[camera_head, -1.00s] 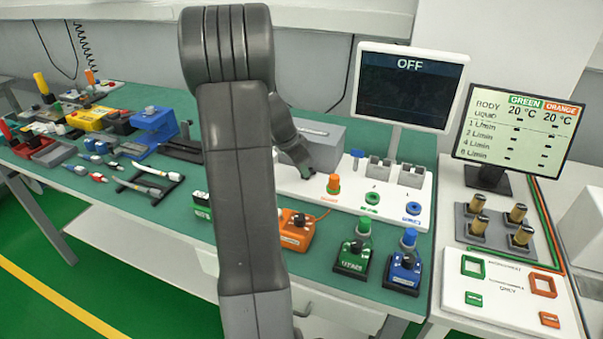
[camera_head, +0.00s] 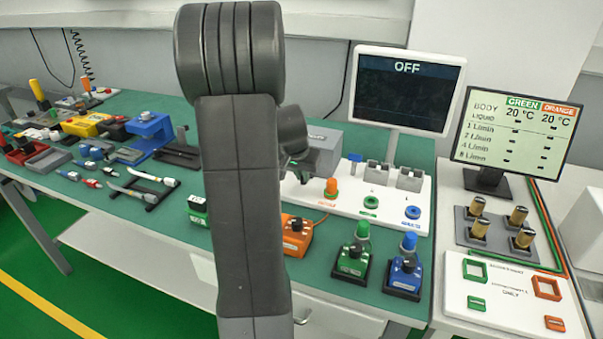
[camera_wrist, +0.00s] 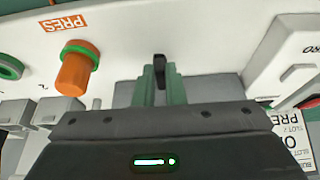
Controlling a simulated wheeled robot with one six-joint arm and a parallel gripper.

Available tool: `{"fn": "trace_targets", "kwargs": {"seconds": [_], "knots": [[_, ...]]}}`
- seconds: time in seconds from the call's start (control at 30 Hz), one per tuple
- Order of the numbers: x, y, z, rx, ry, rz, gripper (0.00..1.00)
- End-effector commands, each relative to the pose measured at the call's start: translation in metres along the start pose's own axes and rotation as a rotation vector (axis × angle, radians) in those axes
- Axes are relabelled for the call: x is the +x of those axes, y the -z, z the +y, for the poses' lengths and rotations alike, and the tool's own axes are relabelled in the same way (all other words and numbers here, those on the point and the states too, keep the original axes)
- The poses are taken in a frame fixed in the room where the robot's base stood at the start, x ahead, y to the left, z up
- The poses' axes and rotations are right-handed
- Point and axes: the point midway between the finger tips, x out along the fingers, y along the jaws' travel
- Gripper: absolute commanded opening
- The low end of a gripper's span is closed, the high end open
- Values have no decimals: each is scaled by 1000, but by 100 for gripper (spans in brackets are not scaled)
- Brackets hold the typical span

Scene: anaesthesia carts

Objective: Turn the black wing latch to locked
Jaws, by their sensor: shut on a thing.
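The black wing latch (camera_wrist: 160,66) stands out from the pale panel in the wrist view, near the middle. My gripper (camera_wrist: 161,86) has its green fingers closed around the latch from both sides; the latch tip shows beyond them. The latch looks roughly in line with the fingers, but its lock markings cannot be read. In the head view my arm hides the latch, and the fingers cannot be made out clearly.
An orange knob (camera_wrist: 76,70) beside a PRES label is to the left in the wrist view. It also shows on the white panel in the head view (camera_head: 331,187). A grey box (camera_head: 325,137) stands close behind my wrist. The monitor (camera_head: 407,90) reads OFF.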

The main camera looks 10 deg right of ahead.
Motion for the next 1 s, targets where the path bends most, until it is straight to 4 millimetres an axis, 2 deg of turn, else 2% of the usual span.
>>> {"fn": "trace_targets", "kwargs": {"seconds": [0.5, 0.53, 0.57, 0.87, 1.0], "knots": [[-1, 1, 0, -17, 8, 2, 0], [-1, 1, 0, -17, 8, 2, 16], [-1, 1, 0, -17, 8, 2, 19], [-2, 0, 0, -16, 7, 1, 19], [-13, 1, 0, -15, 8, 3, 19]]}}
